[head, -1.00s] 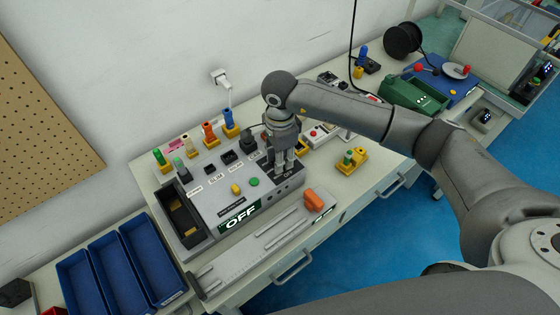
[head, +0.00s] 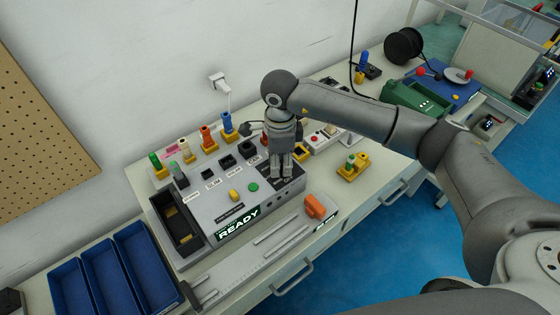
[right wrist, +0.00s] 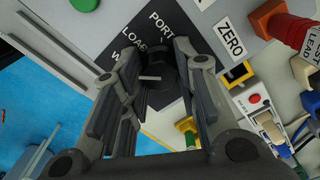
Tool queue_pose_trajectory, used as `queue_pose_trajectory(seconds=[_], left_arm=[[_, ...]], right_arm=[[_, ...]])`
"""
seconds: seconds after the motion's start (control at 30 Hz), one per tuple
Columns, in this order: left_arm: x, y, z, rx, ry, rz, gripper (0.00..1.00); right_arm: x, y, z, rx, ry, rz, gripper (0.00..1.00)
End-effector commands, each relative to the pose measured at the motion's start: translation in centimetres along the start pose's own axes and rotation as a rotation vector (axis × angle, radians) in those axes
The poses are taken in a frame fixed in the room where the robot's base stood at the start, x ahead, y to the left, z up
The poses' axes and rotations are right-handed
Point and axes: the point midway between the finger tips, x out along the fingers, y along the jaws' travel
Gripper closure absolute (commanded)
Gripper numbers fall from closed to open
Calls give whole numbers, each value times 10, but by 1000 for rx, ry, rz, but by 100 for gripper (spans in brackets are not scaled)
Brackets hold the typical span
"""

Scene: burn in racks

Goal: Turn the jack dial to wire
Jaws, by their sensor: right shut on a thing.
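The jack dial (right wrist: 161,84) is a round black knob with a pale pointer line, in the right wrist view. Its black label (right wrist: 127,47) reads "PORT", "LOAD" and a word starting with W, mostly hidden by a finger. The pointer line lies about level and points left in that view, toward the side of the W word. My right gripper (head: 281,177) points down at the right end of the grey test box (head: 205,205). In the right wrist view its fingers (right wrist: 158,95) are shut on the dial from both sides. My left gripper is out of view.
The box's display (head: 239,223) reads "READY". A yellow knob (head: 234,195) and a green button (head: 253,187) are left of my gripper. An orange switch (head: 315,206) stands in front, and a yellow holder with a green plug (head: 352,167) to the right. Blue bins (head: 115,270) stand left.

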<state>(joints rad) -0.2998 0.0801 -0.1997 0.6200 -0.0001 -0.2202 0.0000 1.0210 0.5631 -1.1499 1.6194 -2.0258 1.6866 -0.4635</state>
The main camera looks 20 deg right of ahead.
Motion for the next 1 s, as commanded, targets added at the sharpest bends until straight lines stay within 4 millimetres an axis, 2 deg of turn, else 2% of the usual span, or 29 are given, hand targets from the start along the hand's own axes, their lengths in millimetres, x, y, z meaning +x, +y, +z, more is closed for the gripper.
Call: queue_pose_trajectory(seconds=[0.1,0.13,0.3,0.67,0.77,1.0], left_arm=[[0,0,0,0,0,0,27],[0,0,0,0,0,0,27],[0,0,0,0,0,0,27],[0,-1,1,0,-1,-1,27],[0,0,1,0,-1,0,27],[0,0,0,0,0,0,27]], right_arm=[[-1,0,0,0,0,-1,95],[-1,0,0,0,0,-1,70],[-1,0,0,-1,0,-1,49],[-4,-1,0,-1,-1,-2,49],[-16,-2,0,-2,-1,-5,49],[-66,-2,0,-2,-2,-5,49]])
